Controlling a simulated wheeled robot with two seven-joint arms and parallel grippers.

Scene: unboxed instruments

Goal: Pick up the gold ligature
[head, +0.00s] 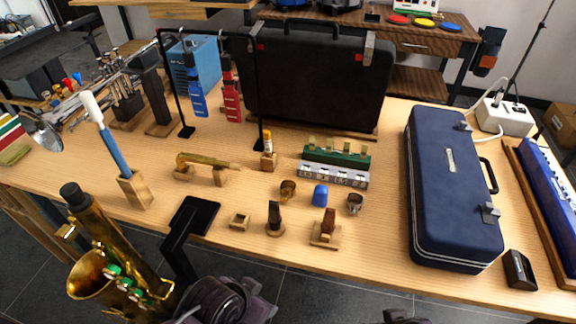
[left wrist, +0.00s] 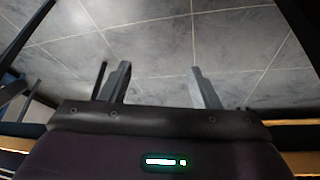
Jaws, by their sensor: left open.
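The gold ligature (head: 288,190) is a small brass-coloured ring standing on the wooden table, in front of the green-topped rack and left of a blue cap (head: 320,194). A similar silver ring (head: 355,203) stands to the right of the cap. My left gripper (left wrist: 160,82) is open and empty in the left wrist view, with grey floor tiles beyond its two fingers. The ligature does not show in that view. In the head view, dark parts of my arm show at the bottom, below the table's front edge. My right gripper is not clearly visible.
A saxophone (head: 118,262) and a black plate on a post (head: 190,215) stand at the front edge. A small wooden block (head: 240,220), a dark mouthpiece (head: 274,218) and another on a stand (head: 326,228) are nearer than the ligature. A blue case (head: 450,190) lies right.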

